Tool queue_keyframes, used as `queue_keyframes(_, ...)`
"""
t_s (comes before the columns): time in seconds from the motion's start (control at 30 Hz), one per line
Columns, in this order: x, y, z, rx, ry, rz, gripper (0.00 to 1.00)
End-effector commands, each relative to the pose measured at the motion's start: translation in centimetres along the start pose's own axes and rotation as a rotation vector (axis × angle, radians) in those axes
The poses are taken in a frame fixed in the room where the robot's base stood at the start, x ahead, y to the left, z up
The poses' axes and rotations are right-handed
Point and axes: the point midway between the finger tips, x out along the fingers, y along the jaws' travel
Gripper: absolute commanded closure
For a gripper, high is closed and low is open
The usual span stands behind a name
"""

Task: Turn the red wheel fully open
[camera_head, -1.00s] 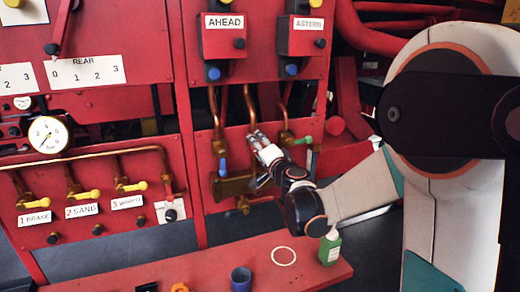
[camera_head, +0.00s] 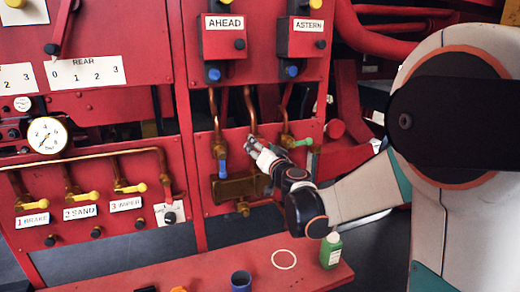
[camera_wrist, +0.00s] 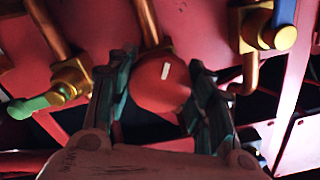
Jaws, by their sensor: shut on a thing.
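In the wrist view the red wheel (camera_wrist: 158,88) sits between my two fingers, its round face carrying a short white mark. A copper pipe runs into the panel beside it. My gripper (camera_wrist: 162,78) is shut on the wheel, a dark green finger on each side. In the head view my gripper (camera_head: 254,145) is at the lower right panel, between the blue-handled and green-handled valves. It hides the wheel there.
Close beside the wheel are the blue-handled valve (camera_head: 222,168), the green-handled valve (camera_head: 301,143) and a brass block (camera_head: 235,188) below. A red bench (camera_head: 205,272) holds a green bottle (camera_head: 331,251) and a blue cup (camera_head: 241,281).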

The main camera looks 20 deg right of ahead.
Motion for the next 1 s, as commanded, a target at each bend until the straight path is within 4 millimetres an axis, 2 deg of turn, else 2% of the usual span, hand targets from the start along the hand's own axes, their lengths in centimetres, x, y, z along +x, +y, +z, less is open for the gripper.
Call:
queue_keyframes(0.43,-0.06,0.02,0.09,-0.012,0.0,0.0,0.76)
queue_keyframes(0.47,-0.06,0.02,0.09,-0.012,0.0,0.0,0.5)
queue_keyframes(0.53,-0.06,0.02,0.08,-0.012,0.0,0.0,0.34)
queue_keyframes(0.57,-0.05,0.02,0.07,-0.011,0.0,0.0,0.31)
queue_keyframes(0.87,-0.03,0.02,0.04,-0.01,0.0,0.0,0.31)
queue_keyframes(1.0,-0.62,0.02,0.01,-0.01,0.0,0.0,0.31)
